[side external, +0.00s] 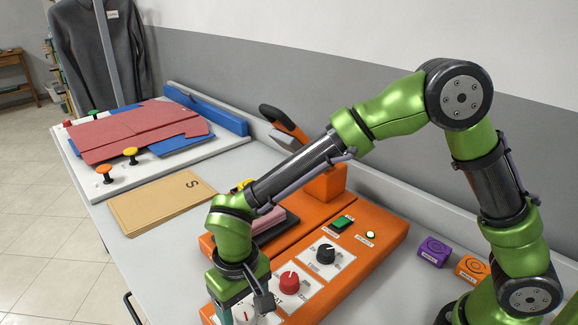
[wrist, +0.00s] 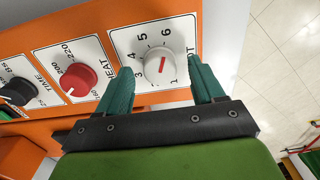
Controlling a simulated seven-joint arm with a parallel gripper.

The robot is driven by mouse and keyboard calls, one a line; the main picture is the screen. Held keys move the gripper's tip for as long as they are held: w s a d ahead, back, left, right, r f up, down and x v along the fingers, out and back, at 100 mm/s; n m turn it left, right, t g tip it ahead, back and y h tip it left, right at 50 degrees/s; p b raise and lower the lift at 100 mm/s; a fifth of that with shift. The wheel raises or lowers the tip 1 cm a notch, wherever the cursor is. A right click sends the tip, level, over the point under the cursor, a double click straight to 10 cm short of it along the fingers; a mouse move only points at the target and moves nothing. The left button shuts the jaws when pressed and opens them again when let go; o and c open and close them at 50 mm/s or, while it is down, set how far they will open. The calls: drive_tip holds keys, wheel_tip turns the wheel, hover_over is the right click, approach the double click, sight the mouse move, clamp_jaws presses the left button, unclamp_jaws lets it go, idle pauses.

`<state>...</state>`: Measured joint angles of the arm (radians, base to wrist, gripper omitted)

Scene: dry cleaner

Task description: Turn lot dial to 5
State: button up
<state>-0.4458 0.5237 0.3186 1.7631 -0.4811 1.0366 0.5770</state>
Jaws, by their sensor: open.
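The lot dial (wrist: 158,66) is a pale grey knob with a red pointer line, on a white numbered plate (wrist: 122,40). The numerals 4, 5 and 6 show along its upper side; the "LOT" label is partly covered by a finger. The line is short and slanted, and I cannot tell surely which numeral it marks. My gripper (wrist: 160,64) is open, with one green finger on each side of the dial; contact is not clear. In the side view my gripper (side external: 243,308) is over the front of the orange panel (side external: 369,255), partly hiding the dial (side external: 244,316).
A red heat dial (wrist: 78,79) and a black time dial (wrist: 20,90) sit beside the lot dial. A green button (side external: 342,222) is farther back. Purple (side external: 433,251) and orange (side external: 471,267) blocks lie at right. A brown envelope (side external: 160,201) lies at left.

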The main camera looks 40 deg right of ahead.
drive_tip(key=shift+f, duration=0.35)
drive_tip(key=c, duration=1.1)
drive_tip(key=shift+o, duration=0.2)
drive_tip(key=shift+n, duration=0.4)
drive_tip(key=n, duration=0.3)
drive_tip(key=shift+n, duration=0.3)
drive_tip(key=shift+r+n, duration=0.1)
drive_tip(key=shift+n, duration=2.1)
